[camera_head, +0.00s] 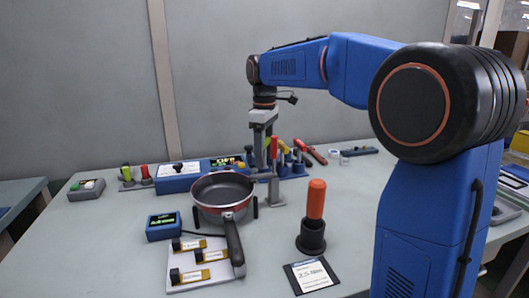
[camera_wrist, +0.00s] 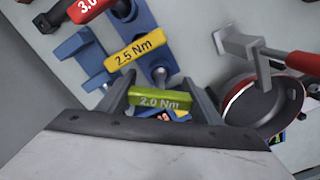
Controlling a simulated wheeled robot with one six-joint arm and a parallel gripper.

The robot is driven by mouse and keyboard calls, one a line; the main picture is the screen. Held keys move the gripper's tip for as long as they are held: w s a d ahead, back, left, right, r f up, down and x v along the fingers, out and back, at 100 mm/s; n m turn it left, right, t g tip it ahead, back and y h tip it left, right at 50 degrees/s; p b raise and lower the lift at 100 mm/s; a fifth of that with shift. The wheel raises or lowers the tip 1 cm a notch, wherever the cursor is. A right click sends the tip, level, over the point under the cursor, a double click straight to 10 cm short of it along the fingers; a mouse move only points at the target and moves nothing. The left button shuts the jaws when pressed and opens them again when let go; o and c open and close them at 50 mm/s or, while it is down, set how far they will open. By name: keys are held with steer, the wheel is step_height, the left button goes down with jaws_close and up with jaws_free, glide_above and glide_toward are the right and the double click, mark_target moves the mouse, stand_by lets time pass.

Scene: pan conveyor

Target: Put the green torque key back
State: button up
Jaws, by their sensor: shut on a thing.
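In the wrist view my gripper (camera_wrist: 160,105) is shut on the green torque key (camera_wrist: 160,101), marked 2.0 Nm, with one finger at each end of its handle. The key's lower part is hidden. A yellow key (camera_wrist: 135,48), marked 2.5 Nm, and a red key (camera_wrist: 88,8), marked 3.0, stand beside it at blue holders (camera_wrist: 90,55). In the head view my gripper (camera_head: 261,150) points down behind the pan, at the row of keys. The green key cannot be made out clearly there.
A red pan (camera_head: 222,190) sits just in front of my gripper, beside a grey bracket (camera_head: 278,195). An orange-handled tool (camera_head: 316,200) stands in a black cup (camera_head: 311,236). A blue box (camera_head: 185,177) lies left of the keys.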

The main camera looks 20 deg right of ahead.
steer(key=shift+f, duration=0.85)
steer(key=o, duration=1.3)
steer(key=shift+c, duration=0.2)
